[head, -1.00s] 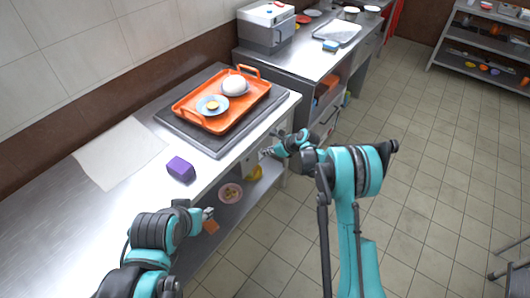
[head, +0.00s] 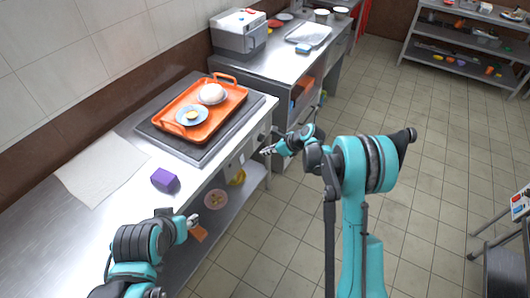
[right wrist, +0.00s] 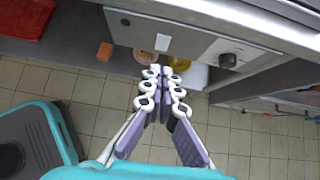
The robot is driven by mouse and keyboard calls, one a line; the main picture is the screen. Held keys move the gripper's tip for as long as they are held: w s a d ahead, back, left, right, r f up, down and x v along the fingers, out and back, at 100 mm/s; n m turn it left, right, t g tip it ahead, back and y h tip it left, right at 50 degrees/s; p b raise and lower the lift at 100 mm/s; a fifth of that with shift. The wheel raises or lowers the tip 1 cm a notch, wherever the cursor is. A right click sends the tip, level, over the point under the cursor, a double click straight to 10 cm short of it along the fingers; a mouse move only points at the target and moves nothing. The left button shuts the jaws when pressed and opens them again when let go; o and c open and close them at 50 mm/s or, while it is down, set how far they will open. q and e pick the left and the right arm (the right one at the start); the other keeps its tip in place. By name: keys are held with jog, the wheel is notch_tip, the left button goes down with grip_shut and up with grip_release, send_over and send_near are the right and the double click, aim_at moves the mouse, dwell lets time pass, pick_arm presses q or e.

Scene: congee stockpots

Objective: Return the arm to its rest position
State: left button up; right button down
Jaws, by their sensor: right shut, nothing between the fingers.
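My right arm is raised over the floor in front of the counter, and its elbow is bent. My right gripper (head: 268,150) is shut and empty, beside the front edge of the counter. In the right wrist view its fingers (right wrist: 162,72) lie close together, pointing at the counter front, with nothing between them. My left gripper (head: 193,222) is low by the counter's front edge, too small to tell whether it is open or shut.
A purple block (head: 165,180) and a pale sheet (head: 100,170) lie on the steel counter (head: 60,240). A lower shelf holds a pink bowl (head: 215,199) and a yellow item (head: 237,177). A chair (head: 505,262) stands at the right edge.

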jog(key=s+d+r+n+h, duration=0.4)
jog(key=s+r+n, duration=0.8)
jog(key=s+r, duration=0.35)
jog(key=s+d+n+t+h, duration=0.1)
jog(key=s+d+n, duration=0.2)
jog(key=s+n, duration=0.3)
jog(key=s+d+n+t+h, duration=0.1)
jog(key=s+n, duration=0.6)
jog(key=s, duration=0.7)
jog(key=shift+s+d+r+h, duration=0.2)
jog(key=shift+d+r+h, duration=0.4)
jog(key=shift+d, duration=0.65)
jog(key=shift+f, duration=0.2)
